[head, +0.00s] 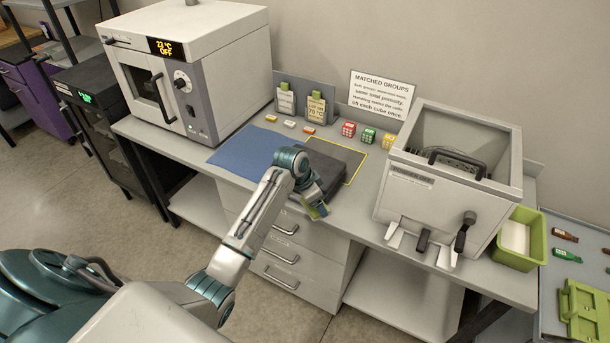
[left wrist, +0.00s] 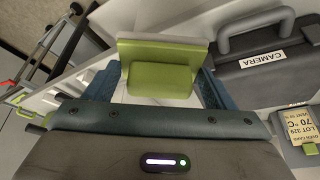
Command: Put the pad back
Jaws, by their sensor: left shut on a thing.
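My left gripper (head: 314,203) is shut on a green pad (head: 319,211), over the front edge of the bench. In the left wrist view the pad (left wrist: 162,80) shows as a green block with a wider green plate, between the two blue fingers of my left gripper (left wrist: 158,88). Its far side is hidden there, and in the head view the gripper hides most of it. My right gripper is in neither view.
A dark grey case (head: 345,156), labelled CAMERA in the left wrist view (left wrist: 268,70), lies behind my left gripper. A blue mat (head: 240,152) lies left of it. A large box (head: 425,195) and a green bin (head: 536,222) holding something white stand at right.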

